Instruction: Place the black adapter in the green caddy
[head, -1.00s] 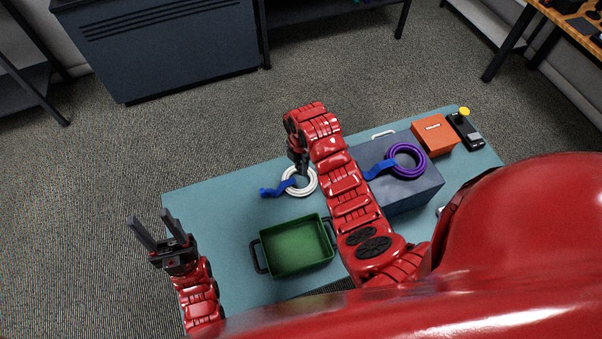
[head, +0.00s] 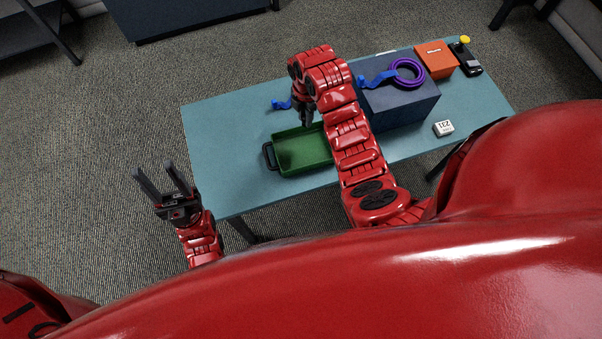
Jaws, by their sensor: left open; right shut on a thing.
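The green caddy (head: 284,168), an open box with dark handles, stands near the front of the blue-green table; my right arm covers its right end. My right gripper (head: 306,122) points down at the caddy's far rim and appears above it. It is shut on a small dark thing, which looks like the black adapter, but the thing blends with the dark fingers and its outline is unclear. No other black adapter shows on the table. My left gripper (head: 156,181) is open and empty, off the table's left edge.
A blue strap (head: 281,104) lies behind the caddy. A dark blue box (head: 405,108) right of my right arm carries a purple coiled cable (head: 407,73). An orange box (head: 436,60), a black device (head: 465,60) and a white block (head: 443,128) are farther right. The table's left part (head: 220,140) is clear.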

